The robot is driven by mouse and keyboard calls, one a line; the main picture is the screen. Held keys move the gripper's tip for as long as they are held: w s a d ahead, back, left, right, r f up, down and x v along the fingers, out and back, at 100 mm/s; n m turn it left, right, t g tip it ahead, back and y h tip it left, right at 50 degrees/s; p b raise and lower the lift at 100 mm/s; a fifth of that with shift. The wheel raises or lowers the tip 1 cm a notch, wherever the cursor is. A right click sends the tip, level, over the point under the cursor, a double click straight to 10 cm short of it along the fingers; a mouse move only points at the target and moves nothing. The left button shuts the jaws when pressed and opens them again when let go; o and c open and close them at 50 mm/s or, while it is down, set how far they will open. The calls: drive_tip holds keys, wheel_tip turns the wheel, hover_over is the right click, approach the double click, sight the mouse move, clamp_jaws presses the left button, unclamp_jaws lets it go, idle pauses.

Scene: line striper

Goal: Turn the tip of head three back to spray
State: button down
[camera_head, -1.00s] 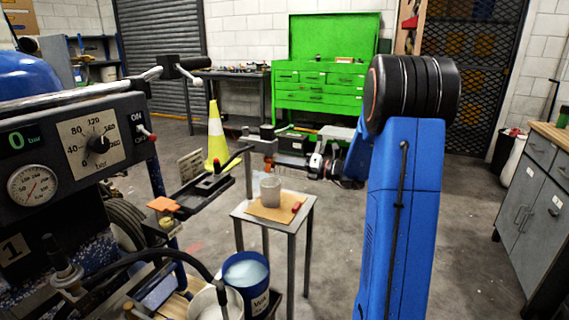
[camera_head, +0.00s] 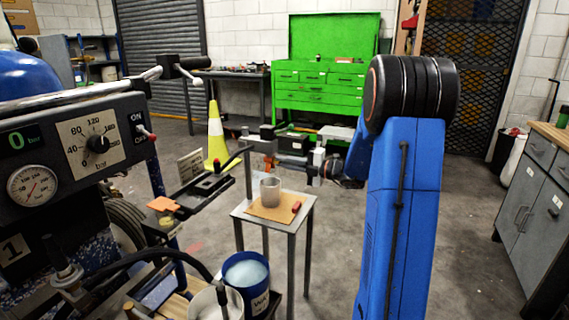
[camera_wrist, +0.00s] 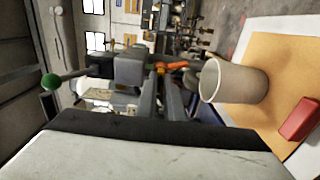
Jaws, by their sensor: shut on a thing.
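The spray head (camera_head: 264,138) is a grey block at the end of the striper's arm, beyond the small stand. Its orange tip (camera_wrist: 172,66) shows in the wrist view just beyond my fingers. My gripper (camera_head: 281,161) is at the head from the right, and its grey fingers (camera_wrist: 168,76) are closed on the orange tip. The fingers hide part of the tip, so I cannot tell which way it points. The head's grey body (camera_wrist: 130,68) lies left of the fingers in the wrist view. No number is readable on it.
A small stand (camera_head: 238,211) below the head holds a grey cup (camera_head: 270,189) and a red item (camera_head: 296,207) on brown card. The cup is close beside my fingers in the wrist view. A green-knobbed lever (camera_wrist: 50,82) is at left. The gauge reads 0 bar.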

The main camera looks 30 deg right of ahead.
drive_tip(key=shift+m, duration=0.3)
drive_tip(key=m, duration=0.4)
drive_tip(key=shift+a, duration=0.1)
idle(0.4)
drive_tip(key=shift+m, duration=1.3)
drive_tip(key=c, duration=1.7)
unclamp_jaws()
drive_tip(key=shift+w, duration=0.1)
